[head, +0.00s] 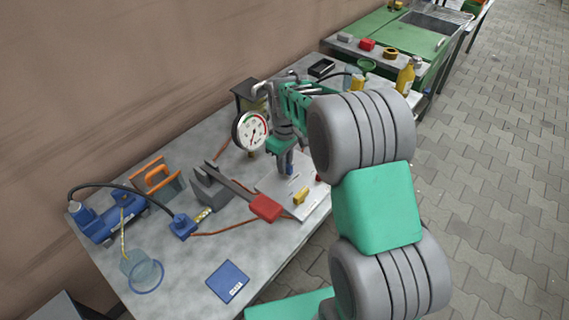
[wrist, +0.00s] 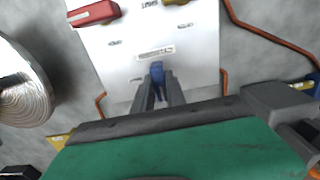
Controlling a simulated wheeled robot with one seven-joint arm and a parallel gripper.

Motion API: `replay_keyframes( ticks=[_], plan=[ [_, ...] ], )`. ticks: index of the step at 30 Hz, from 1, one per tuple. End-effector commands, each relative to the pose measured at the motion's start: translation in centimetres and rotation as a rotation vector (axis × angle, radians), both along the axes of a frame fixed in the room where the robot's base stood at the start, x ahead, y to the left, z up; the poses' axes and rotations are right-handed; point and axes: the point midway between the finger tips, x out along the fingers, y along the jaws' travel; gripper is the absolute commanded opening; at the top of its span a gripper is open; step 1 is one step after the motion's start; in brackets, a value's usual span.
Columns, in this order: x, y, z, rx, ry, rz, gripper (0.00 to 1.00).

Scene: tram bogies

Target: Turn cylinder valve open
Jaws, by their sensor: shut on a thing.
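A white plate (head: 275,190) with small printed labels lies on the workbench; it fills the upper middle of the wrist view (wrist: 195,30). A small blue handle (wrist: 157,72) stands at the plate's near edge in the wrist view.
A round gauge (head: 250,130) stands close left of my gripper. A wall runs behind the bench.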

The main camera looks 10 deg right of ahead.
Motion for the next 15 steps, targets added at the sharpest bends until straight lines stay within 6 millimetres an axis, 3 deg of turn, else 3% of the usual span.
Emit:
replay_keyframes(
  ticks=[9,15],
  plan=[
    [0.0,0.01,0.02,0.0,0.0,0.001,0.38],
    [-0.01,0.01,0.02,0.0,0.0,0.0,0.38]
  ],
)
